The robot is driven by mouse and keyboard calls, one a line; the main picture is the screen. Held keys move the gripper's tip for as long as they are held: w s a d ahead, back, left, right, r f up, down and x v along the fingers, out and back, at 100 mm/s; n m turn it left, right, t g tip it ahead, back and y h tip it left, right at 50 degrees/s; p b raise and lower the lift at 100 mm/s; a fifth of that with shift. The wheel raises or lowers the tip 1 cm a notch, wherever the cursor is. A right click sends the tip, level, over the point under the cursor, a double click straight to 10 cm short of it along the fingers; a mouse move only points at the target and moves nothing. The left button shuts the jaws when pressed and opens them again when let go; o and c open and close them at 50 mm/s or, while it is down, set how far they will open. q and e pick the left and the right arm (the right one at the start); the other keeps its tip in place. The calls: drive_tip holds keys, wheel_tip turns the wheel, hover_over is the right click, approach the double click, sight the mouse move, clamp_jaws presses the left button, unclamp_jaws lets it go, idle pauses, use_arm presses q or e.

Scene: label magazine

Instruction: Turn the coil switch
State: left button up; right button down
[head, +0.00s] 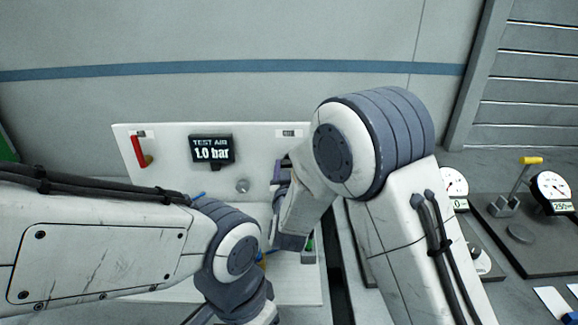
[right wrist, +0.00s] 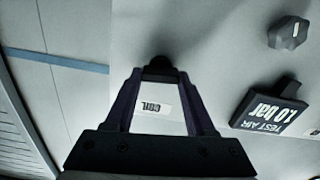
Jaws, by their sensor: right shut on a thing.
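The coil switch is a small dark knob (right wrist: 158,64) on the white panel, seen at the fingertips in the right wrist view. A white label reading COIL (right wrist: 152,108) shows between the fingers; a label at the panel's upper right (head: 289,133) is too small to read in the head view. My right gripper (head: 281,172) is at the panel face, shut on the knob, and its fingers converge there in the right wrist view (right wrist: 160,76). In the head view the gripper hides the knob. My left arm crosses the lower left; its fingers are not visible.
A display reading TEST AIR 1.0 bar (head: 211,150) and a grey round knob (head: 242,186) are left of the right gripper on the white panel (head: 180,140). A red lever (head: 140,152) is at the far left. Gauges (head: 550,188) and a yellow-handled lever (head: 522,180) stand at right.

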drive_tip(key=shift+a+n+p, duration=0.2)
drive_tip(key=shift+n+p, duration=0.4)
drive_tip(key=shift+n, duration=3)
drive_tip(key=shift+f, duration=0.1)
drive_tip(key=shift+c, duration=1.2)
unclamp_jaws()
drive_tip(key=shift+s, duration=0.1)
drive_tip(key=s+b, duration=0.1)
drive_tip(key=s, duration=0.9)
drive_tip(key=shift+s+b, duration=0.15)
drive_tip(key=shift+b, duration=0.2)
